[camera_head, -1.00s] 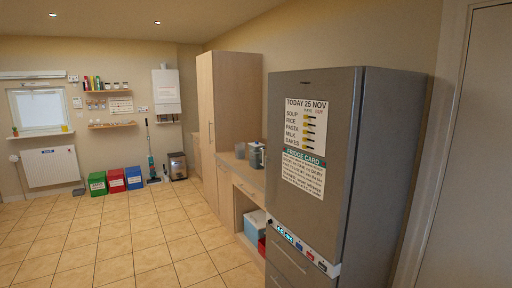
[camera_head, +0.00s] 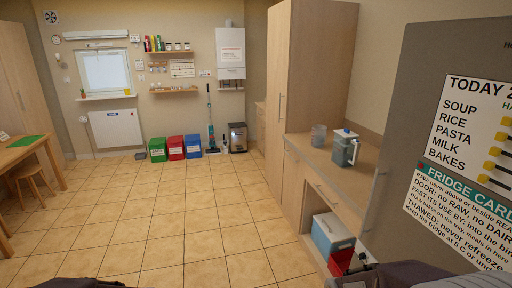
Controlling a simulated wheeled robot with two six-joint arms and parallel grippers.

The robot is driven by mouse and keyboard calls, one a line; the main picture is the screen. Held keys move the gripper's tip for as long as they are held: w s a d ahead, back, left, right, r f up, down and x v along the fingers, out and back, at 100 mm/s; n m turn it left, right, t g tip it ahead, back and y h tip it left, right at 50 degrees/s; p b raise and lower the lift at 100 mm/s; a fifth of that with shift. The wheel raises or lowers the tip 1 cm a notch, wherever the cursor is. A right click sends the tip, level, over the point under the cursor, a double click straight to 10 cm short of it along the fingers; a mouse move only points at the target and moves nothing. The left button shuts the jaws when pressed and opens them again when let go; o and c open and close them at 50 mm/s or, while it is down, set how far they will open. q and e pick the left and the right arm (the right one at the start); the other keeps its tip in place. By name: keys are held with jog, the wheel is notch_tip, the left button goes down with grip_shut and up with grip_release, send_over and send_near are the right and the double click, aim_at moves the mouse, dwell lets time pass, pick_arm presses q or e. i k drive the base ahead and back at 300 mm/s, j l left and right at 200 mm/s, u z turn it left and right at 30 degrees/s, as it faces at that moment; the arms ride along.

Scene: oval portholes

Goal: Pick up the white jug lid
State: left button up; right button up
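A grey-blue jug (camera_head: 345,152) stands upright on the wooden counter to the right of the tall cupboard. Its white lid (camera_head: 345,133) appears to sit on top of it, with a small blue part at the top. The lid is small at this distance, and its fit on the jug cannot be made out. Both grippers are out of view. Only dark parts of my arms show along the bottom edge, well short of the counter.
A clear container (camera_head: 318,136) stands left of the jug. The grey fridge (camera_head: 420,100) rises close on the right. A blue-and-white box (camera_head: 330,235) and a red one (camera_head: 341,262) sit under the counter. A table (camera_head: 30,150) and stool (camera_head: 32,172) are at left. The tiled floor (camera_head: 190,215) is clear.

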aim_at(346, 133)
jog(key=i+z, duration=0.15)
jog(key=i, duration=0.4)
jog(key=i+j+z, duration=0.1)
jog(key=i, duration=0.45)
jog(key=i+j+z, duration=0.15)
jog(key=i, duration=0.35)
jog(key=i+j+z, duration=0.1)
jog(key=i+j, duration=0.15)
jog(key=i, duration=0.3)
jog(key=i+j+z, duration=0.2)
jog(key=z, duration=0.25)
jog(key=i+j+z, duration=0.3)
jog(key=z, duration=0.2)
jog(key=i+j+z, duration=0.45)
jog(key=j+z, duration=0.5)
jog(key=i+j+z, duration=0.1)
jog(key=j+z, duration=0.35)
